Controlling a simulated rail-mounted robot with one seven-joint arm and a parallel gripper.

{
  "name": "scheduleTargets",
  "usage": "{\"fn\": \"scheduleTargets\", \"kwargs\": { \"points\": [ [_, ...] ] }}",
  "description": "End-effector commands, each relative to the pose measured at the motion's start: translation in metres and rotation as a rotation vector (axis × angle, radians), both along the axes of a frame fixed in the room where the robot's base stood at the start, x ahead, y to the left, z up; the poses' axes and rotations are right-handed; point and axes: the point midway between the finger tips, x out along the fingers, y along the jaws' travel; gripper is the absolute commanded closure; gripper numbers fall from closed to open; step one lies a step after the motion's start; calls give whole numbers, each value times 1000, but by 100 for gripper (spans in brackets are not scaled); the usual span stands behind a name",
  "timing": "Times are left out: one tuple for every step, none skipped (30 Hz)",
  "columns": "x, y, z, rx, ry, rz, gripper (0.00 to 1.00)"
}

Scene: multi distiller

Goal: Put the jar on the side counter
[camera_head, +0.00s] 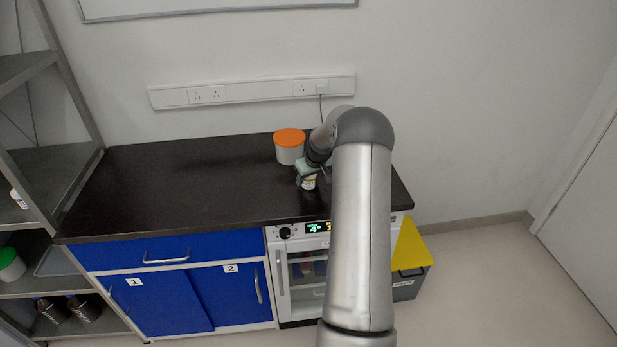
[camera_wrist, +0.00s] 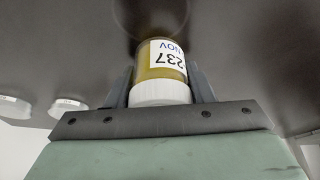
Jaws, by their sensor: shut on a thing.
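A small jar (camera_wrist: 157,60) with an amber body, a white lid (camera_wrist: 160,93) and a label reading 237 NOV is in the wrist view. My gripper (camera_wrist: 160,88) is shut on it, one finger on each side near the lid. In the head view my gripper (camera_head: 309,172) is over the right part of the dark counter (camera_head: 170,185), and the jar (camera_head: 308,184) shows just below it, partly hidden. I cannot tell whether the jar's base touches the counter.
A white tub with an orange lid (camera_head: 290,146) stands on the counter just behind and left of my gripper. The counter's left and middle are clear. A metal shelf (camera_head: 75,110) borders it on the left. A yellow-lidded bin (camera_head: 410,258) stands at the right.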

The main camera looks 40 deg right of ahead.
Motion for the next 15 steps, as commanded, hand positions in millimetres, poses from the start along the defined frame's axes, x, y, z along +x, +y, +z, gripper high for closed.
{"fn": "scheduleTargets", "kwargs": {
  "points": [
    [0, 0, -1, 0, 0, 0, 76],
    [0, 0, -2, 0, 0, 0, 76],
    [0, 0, -4, 0, 0, 0, 76],
    [0, 0, -2, 0, 0, 0, 44],
    [0, 0, -2, 0, 0, 0, 35],
    [0, 0, -2, 0, 0, 0, 30],
    [0, 0, -2, 0, 0, 0, 30],
    [0, 0, -2, 0, 0, -1, 30],
    [0, 0, -2, 0, 0, -1, 30],
    [0, 0, -2, 0, 0, -1, 30],
    [0, 0, -2, 0, 0, -1, 30],
    [0, 0, -2, 0, 0, -1, 30],
    [0, 0, -2, 0, 0, -1, 30],
    [0, 0, -1, 0, 0, -1, 30],
    [0, 0, 1, 0, 0, -1, 30]
  ]
}}
